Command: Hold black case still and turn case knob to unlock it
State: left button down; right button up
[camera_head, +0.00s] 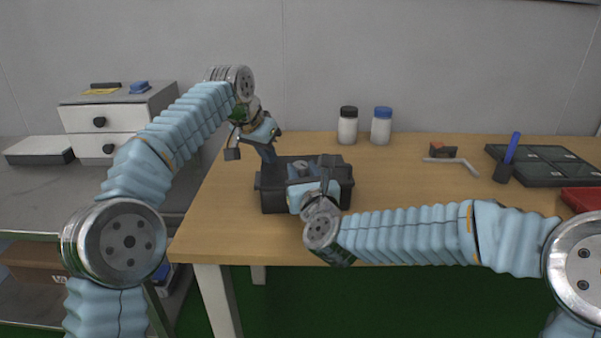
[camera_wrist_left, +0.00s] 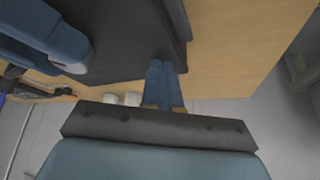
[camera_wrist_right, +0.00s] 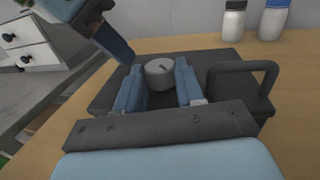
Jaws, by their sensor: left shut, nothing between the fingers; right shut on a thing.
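The black case (camera_head: 274,200) lies on the wooden table near its front left part. Its round grey knob (camera_wrist_right: 160,73) shows on top in the right wrist view, with a black handle (camera_wrist_right: 243,80) to the right of it. My right gripper (camera_wrist_right: 157,80) is over the case, its two blue fingers on either side of the knob and shut on it. My left gripper (camera_head: 270,158) is shut and empty at the case's left rear side. In the left wrist view its fingers (camera_wrist_left: 164,85) are together beside the case's edge; I cannot tell whether they touch it.
Two white bottles, one with a black lid (camera_head: 348,126) and one with a blue lid (camera_head: 381,126), stand behind the case. A hex key (camera_head: 455,162), a pen holder (camera_head: 503,171) and a dark organizer (camera_head: 550,165) are at right. White drawers (camera_head: 105,120) stand left of the table.

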jog(key=shift+d+n+g+y, duration=0.2)
jog(key=shift+n+g+y, duration=0.2)
jog(key=shift+n+y, duration=0.6)
jog(key=shift+a+y, duration=0.1)
jog(key=shift+y, duration=0.4)
jog(key=o, duration=1)
jog(key=shift+o, duration=0.2)
jog(key=shift+v, duration=4.1)
jog(key=shift+a, duration=0.1)
